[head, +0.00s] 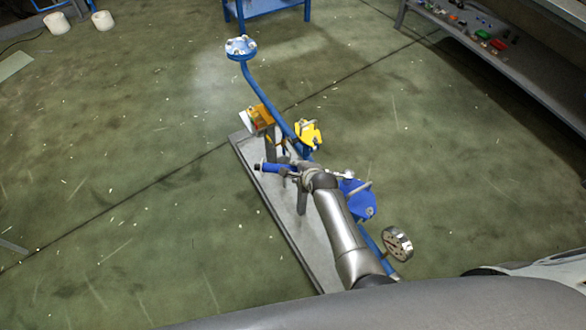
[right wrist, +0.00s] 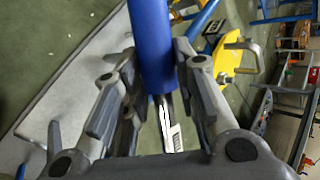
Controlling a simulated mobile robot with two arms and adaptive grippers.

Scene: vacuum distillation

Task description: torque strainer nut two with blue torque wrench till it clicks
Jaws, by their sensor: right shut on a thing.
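My right gripper (head: 291,172) is above the grey base plate of the pipe assembly. It is shut on the blue torque wrench (head: 274,168), whose blue handle sticks out to the left. In the right wrist view, the wrench's blue handle (right wrist: 152,45) runs between the fingers of my right gripper (right wrist: 160,85), with a labelled metal shaft below it. A blue body with a bar on top (head: 358,201), perhaps the strainer, sits on the pipe right of my arm. I cannot make out strainer nut two or whether the wrench touches it. My left gripper is not in view.
The blue pipe (head: 264,95) rises to a flange (head: 241,47) at the back; another flange (head: 398,243) is at the front right. A yellow part (head: 308,134) and an orange box (head: 259,117) stand by the pipe. A bench (head: 500,62) is at right.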

